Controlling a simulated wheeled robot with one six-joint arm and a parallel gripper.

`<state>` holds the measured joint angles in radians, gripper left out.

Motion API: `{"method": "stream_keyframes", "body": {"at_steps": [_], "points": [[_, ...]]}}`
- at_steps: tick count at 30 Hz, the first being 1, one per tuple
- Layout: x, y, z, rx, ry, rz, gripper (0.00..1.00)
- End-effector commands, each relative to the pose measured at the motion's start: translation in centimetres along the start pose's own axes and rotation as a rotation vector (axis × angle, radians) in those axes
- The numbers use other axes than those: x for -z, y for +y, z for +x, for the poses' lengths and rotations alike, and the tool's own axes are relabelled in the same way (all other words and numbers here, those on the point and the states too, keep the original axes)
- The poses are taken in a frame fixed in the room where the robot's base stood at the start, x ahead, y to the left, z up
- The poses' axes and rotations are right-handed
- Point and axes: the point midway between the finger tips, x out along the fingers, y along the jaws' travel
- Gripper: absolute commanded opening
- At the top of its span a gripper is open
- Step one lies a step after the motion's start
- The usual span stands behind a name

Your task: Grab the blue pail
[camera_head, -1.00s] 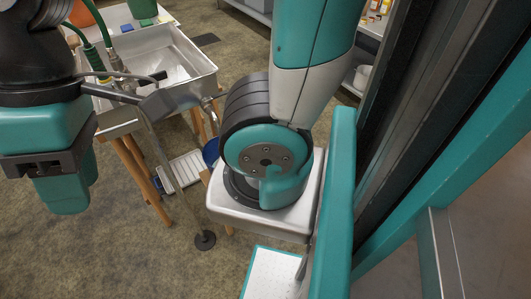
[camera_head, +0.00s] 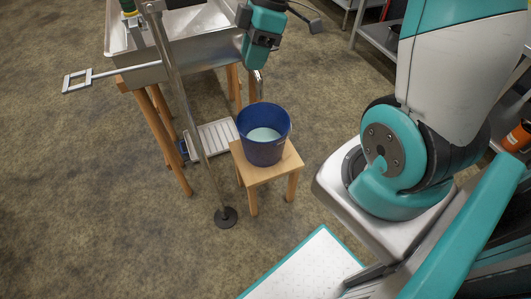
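The blue pail (camera_head: 263,151) stands upright on a small wooden stool (camera_head: 285,168) in the middle of the view. Its open top faces up, and pale liquid or a light bottom shows inside. My gripper (camera_head: 257,63) is at the top middle, by the right end of the metal pan, and appears above the pail in the picture. It looks apart from the pail. Its fingers are too small and turned away to tell open from shut.
A metal stand with a round foot (camera_head: 226,217) rises left of the stool. A white slatted step (camera_head: 213,138) lies behind it. Open floor lies at left.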

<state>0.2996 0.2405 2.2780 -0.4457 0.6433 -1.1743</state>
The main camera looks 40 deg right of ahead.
Motion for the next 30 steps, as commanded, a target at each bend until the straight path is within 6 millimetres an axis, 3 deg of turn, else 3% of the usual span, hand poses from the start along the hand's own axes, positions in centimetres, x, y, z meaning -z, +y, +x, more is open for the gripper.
{"method": "stream_keyframes", "body": {"at_steps": [1, 3, 6, 9, 12, 17, 30], "points": [[-4.7, 3.0, 4.6, 0.001, 0.008, -0.046, 0.35], [-9.4, 5.7, 7.6, -0.009, 0.018, -0.146, 0.35], [-15.4, 8.2, 11.1, -0.021, 0.031, -0.267, 0.35], [-19.8, 9.4, 13.6, -0.033, 0.041, -0.357, 0.35], [-22.3, 9.9, 14.9, -0.042, 0.046, -0.415, 0.35], [-23.3, 10.1, 16.8, -0.044, 0.049, -0.449, 0.35], [-22.6, 10.4, 26.0, -0.043, 0.048, -0.448, 0.35]]}}
